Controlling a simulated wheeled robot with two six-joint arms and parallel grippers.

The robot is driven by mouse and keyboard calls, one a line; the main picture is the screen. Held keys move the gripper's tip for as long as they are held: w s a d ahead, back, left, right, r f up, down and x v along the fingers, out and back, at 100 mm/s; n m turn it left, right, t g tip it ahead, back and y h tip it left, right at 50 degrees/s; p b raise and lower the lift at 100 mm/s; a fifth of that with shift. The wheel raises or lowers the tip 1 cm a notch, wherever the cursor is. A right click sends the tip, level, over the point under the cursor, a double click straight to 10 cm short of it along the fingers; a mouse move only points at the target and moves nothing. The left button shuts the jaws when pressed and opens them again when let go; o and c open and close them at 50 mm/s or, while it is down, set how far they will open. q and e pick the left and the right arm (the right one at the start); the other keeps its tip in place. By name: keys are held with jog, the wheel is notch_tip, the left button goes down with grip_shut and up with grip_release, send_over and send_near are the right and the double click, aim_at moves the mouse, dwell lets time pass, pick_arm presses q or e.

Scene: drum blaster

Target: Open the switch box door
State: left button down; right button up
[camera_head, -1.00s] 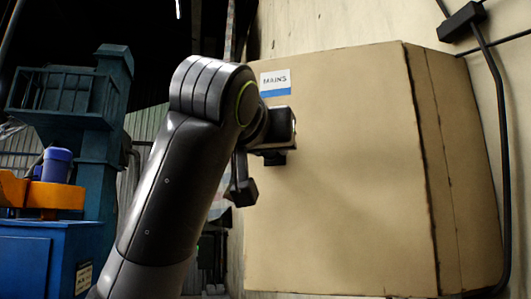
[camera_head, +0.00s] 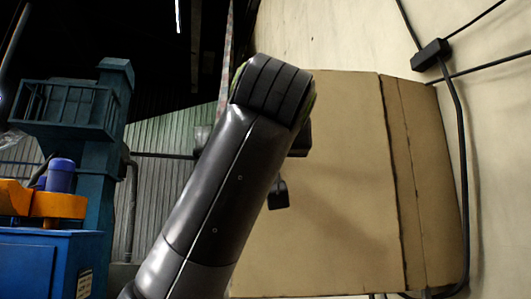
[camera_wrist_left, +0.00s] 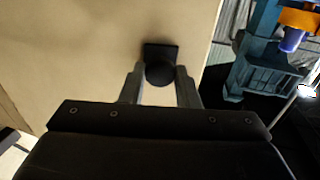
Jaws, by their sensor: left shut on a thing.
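The switch box (camera_head: 335,200) is a large beige metal box on the wall, filling the right middle of the head view. Its front looks flat; my arm covers its left part, so I cannot tell whether the door stands ajar. In the left wrist view a round black knob (camera_wrist_left: 160,77) sits on a dark square plate (camera_wrist_left: 160,50) on the beige door face (camera_wrist_left: 90,55). My left gripper (camera_wrist_left: 160,70) has its fingers on either side of the knob, shut on it. In the head view the arm hides most of this gripper. My right gripper is not in view.
A black cable with a junction piece (camera_head: 430,54) runs down the wall right of the box. Blue machinery (camera_head: 50,255) with an orange part (camera_head: 58,204) stands at the left. A corrugated wall (camera_head: 165,180) is behind.

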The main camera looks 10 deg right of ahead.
pick_arm(q)
jog(key=shift+r, duration=0.1)
jog(key=c, duration=1.1)
grip_release()
jog(key=shift+s, duration=0.1)
notch_tip(320, 180, up, 10)
jog(key=p, duration=0.9)
